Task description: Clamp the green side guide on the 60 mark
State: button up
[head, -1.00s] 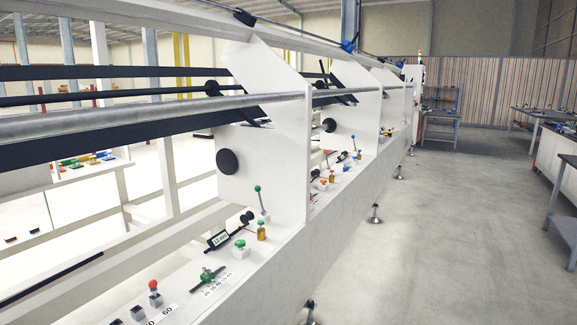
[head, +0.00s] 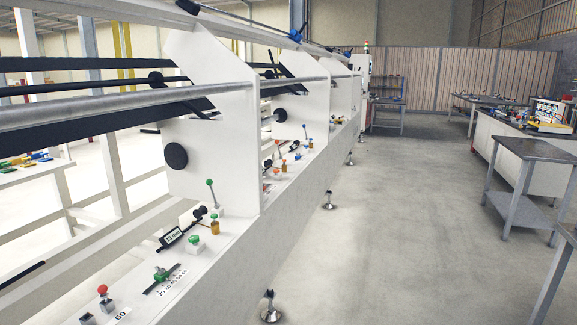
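The green side guide (head: 162,275) sits on a dark rail on the white ledge of the rack, at the lower left of the head view. A white scale strip (head: 172,284) with small printed numbers lies along its front side. The numbers are too small for me to tell which mark the guide stands at, or whether it is clamped. My gripper is not in view.
A red-knobbed part (head: 102,290) and a "60" label (head: 120,316) are nearer on the ledge. Beyond the guide stand a green button (head: 193,241), a digital readout (head: 171,236) and a green-balled lever (head: 210,192). The floor (head: 370,250) right of the rack is clear; a grey table (head: 528,148) stands farther right.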

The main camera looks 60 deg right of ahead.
aim_at(161, 270)
jog(key=i+l, duration=0.6)
jog(key=i+l+u, duration=0.1)
jog(key=i+l, duration=0.45)
jog(key=l, duration=0.25)
